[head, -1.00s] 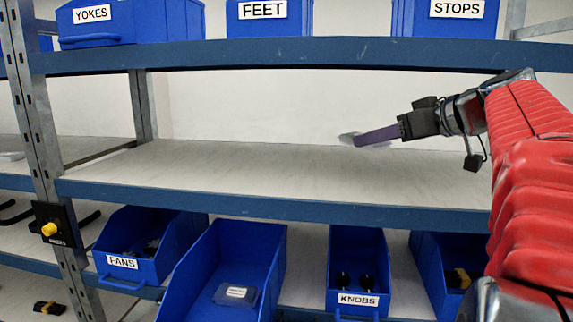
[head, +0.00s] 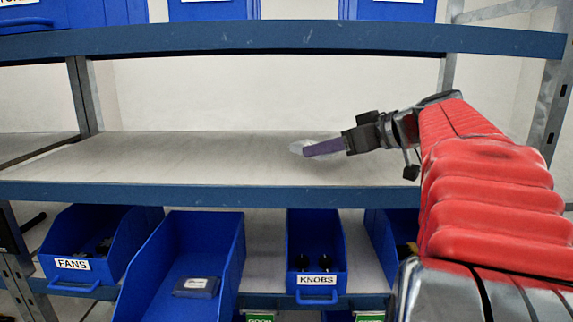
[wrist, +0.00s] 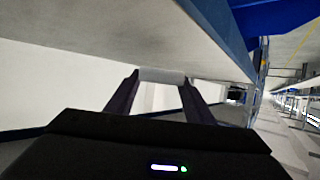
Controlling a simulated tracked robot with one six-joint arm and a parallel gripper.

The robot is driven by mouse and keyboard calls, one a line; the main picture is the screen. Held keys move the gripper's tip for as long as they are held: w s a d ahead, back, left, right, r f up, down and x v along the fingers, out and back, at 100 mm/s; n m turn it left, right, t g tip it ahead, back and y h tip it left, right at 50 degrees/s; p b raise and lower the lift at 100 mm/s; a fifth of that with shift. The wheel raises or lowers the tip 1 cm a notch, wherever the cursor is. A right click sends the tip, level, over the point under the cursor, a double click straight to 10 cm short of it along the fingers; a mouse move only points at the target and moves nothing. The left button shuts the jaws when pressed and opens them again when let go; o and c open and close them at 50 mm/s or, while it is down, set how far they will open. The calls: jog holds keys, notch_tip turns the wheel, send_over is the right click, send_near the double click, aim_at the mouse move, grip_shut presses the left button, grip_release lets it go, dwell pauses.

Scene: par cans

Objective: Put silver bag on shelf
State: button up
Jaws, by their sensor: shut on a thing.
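The silver bag (head: 298,146) is a small pale, shiny shape at the tips of my gripper (head: 318,149) in the head view. It also shows in the wrist view (wrist: 162,75) as a grey-white band between the two dark fingers. My gripper is shut on it. The middle shelf (head: 190,165) is a bare, pale board with a blue front beam. In the head view the bag appears over this board. I cannot tell whether the bag touches the board or hangs above it.
Below are blue bins: one labelled FANS (head: 72,265), one labelled KNOBS (head: 316,281), and one between them (head: 215,255) holding a small dark box. An upper shelf beam (head: 280,43) with blue bins runs overhead. The middle shelf is clear on the left.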

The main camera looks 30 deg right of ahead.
aim_at(327, 176)
jog(key=shift+f, duration=2.05)
jog(key=o, duration=1.2)
jog(key=shift+f, duration=0.1)
jog(key=shift+s+d+r, duration=0.1)
jog(key=shift+s+r, duration=0.1)
jog(key=v, duration=1.1)
jog(key=shift+s+r, duration=0.15)
jog(key=shift+s, duration=0.1)
